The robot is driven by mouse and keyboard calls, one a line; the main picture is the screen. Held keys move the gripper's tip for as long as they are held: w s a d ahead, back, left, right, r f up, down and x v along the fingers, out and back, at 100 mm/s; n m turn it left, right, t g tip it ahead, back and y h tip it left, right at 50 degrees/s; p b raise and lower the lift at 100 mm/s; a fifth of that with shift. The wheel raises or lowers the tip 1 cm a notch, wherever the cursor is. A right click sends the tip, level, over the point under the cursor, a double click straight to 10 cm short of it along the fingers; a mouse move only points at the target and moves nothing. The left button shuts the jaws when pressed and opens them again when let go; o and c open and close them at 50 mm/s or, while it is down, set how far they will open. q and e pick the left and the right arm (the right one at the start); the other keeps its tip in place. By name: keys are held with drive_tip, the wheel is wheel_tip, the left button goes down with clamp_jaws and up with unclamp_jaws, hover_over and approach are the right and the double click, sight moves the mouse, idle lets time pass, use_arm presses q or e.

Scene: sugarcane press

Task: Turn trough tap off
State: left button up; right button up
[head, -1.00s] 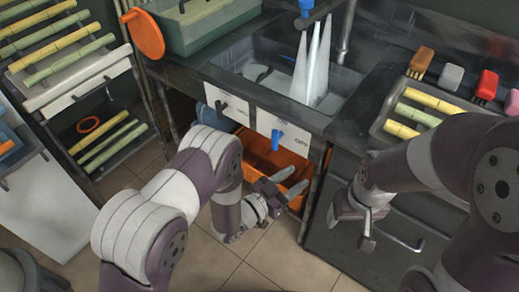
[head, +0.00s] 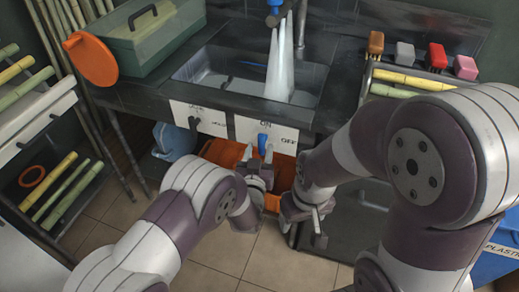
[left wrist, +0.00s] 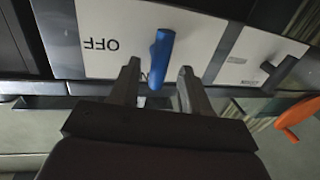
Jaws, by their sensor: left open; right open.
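The trough tap's blue lever (head: 262,142) is on a white panel (head: 243,128) on the sink's front, with ON above and OFF to its right in the head view. In the left wrist view the panel is upside down, and the lever (left wrist: 160,55) points towards partly hidden lettering, away from OFF. My left gripper (head: 258,155) is open just in front of the panel. Its fingertips (left wrist: 157,82) lie on either side of the lever's end, with gaps visible. My right gripper (head: 303,222) is open and empty, lower and to the right.
White water runs from the spout (head: 275,15) into the sink trough (head: 210,75). A dark lever (head: 194,123) sits on the left panel. An orange crate (head: 222,152) is under the sink. Bamboo racks stand at left; brushes and blocks lie at right.

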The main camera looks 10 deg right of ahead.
use_arm(q)
drive_tip(key=shift+x, duration=1.05)
clamp_jaws()
